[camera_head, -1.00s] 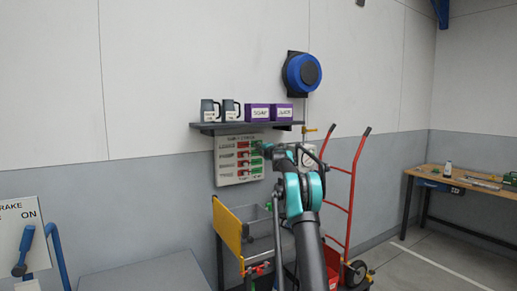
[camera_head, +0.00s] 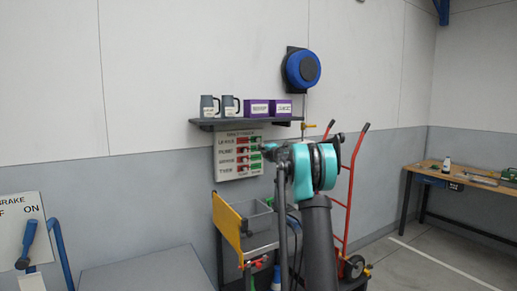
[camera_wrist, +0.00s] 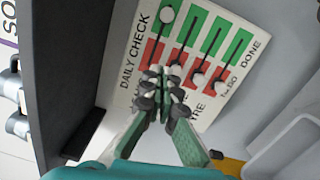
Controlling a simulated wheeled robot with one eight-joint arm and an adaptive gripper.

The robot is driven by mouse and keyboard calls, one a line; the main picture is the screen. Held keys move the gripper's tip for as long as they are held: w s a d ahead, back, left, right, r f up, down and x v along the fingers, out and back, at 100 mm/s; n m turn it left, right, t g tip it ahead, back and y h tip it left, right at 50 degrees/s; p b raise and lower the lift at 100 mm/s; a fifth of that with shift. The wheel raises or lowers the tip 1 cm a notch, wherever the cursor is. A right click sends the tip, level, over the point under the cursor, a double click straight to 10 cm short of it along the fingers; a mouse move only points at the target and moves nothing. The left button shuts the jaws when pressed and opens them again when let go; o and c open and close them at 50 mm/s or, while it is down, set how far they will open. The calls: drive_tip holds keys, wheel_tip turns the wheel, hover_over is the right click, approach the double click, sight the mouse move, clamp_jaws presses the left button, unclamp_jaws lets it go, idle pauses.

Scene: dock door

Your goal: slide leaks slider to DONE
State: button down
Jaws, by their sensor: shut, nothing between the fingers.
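The white daily check board (camera_head: 226,171) hangs on the wall below the shelf; its top row reads as leaks. In the wrist view the board (camera_wrist: 136,92) appears turned, with several red and green slots. The leaks slider's pale knob (camera_wrist: 167,14) is in the slot beside the title, at the far green end, on the DONE side. The other knobs sit in the red parts of their slots. My gripper (camera_wrist: 162,88) is shut and empty in front of the lower board, apart from the leaks knob. My arm partly covers the board's right side in the head view.
A dark shelf (camera_head: 220,125) with mugs and purple boxes juts out just above the board. Below stands a cart with a yellow panel (camera_head: 227,222) and a grey bin (camera_head: 258,222). A red hand truck (camera_head: 352,190) stands to the right.

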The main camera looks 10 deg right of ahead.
idle(0.3)
drive_tip(key=s+d+f+m+g+h, duration=0.1)
drive_tip(key=s+d+f+m+h, duration=0.15)
drive_tip(key=s+m, duration=0.4)
drive_tip(key=s+d+f+m+g+h, duration=0.1)
drive_tip(key=s+f+m+h, duration=0.25)
drive_tip(key=s, duration=0.65)
drive_tip(key=s+d+f+m+g+h, duration=0.1)
drive_tip(key=s+d+f+m+h, duration=0.1)
drive_tip(key=s+m+h, duration=0.35)
drive_tip(key=s+a+f+m+g+y, duration=0.2)
drive_tip(key=s+f, duration=0.8)
drive_tip(key=s, duration=0.5)
drive_tip(key=s+a+f+m+g+y, duration=0.2)
drive_tip(key=s+a+f+g, duration=0.3)
drive_tip(key=s+f, duration=0.5)
drive_tip(key=s+a+f+m+g+y, duration=0.2)
drive_tip(key=s+a+f, duration=0.3)
drive_tip(key=s, duration=1.7)
wheel_tip(320, 180, down, 5)
drive_tip(key=shift+a+m+g+y, duration=0.15)
drive_tip(key=shift+m+g+y, duration=0.2)
drive_tip(key=shift+m+g, duration=0.4)
